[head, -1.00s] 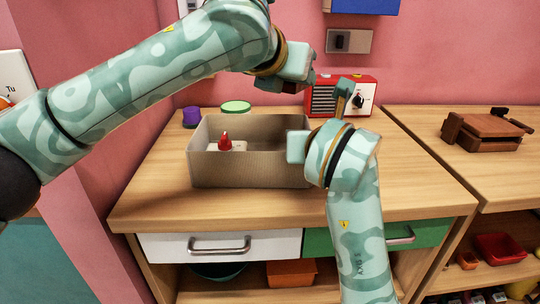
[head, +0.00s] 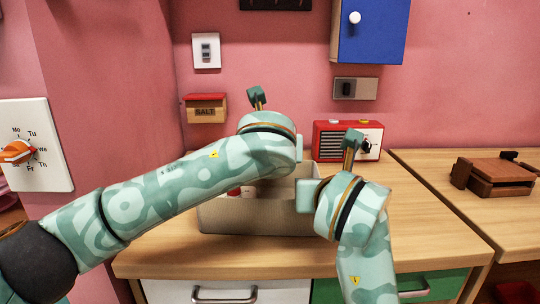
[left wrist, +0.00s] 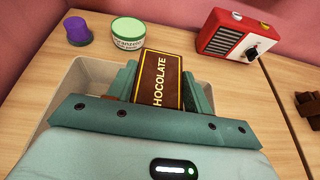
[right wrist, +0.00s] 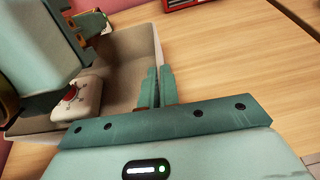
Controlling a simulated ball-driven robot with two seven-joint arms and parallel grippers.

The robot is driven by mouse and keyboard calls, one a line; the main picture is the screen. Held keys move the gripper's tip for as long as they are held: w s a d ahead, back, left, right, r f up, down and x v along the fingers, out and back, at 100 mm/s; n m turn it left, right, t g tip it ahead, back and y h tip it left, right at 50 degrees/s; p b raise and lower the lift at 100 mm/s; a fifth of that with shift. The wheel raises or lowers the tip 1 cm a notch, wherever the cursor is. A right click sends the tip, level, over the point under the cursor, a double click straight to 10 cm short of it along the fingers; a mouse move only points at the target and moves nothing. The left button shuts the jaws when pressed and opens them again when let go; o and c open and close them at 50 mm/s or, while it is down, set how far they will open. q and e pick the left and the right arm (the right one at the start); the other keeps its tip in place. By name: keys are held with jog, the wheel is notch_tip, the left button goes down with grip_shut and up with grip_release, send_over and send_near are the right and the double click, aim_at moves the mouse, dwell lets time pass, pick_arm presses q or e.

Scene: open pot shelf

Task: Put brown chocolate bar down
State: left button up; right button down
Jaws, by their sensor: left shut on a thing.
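The brown chocolate bar (left wrist: 158,85) shows in the left wrist view, its yellow lettering facing me. My left gripper (left wrist: 160,70) is shut on it, with a finger on either side. Bar and fingers are over or inside the open grey-beige box (head: 255,222); the bar's lower end is hidden. In the head view my left arm covers the bar and most of the box's inside. My right gripper (right wrist: 159,88) looks shut and empty beside the box's right wall.
A white item with a red top (right wrist: 82,100) lies in the box. Behind the box stand a green-lidded tub (left wrist: 128,30) and a purple container (left wrist: 77,31). A red radio (head: 348,140) stands at the back right. The counter right of the box is clear.

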pick_arm(q)
jog(key=shift+f, duration=0.45)
jog(key=shift+f, duration=0.4)
jog(key=shift+f, duration=0.2)
jog(key=o, duration=1)
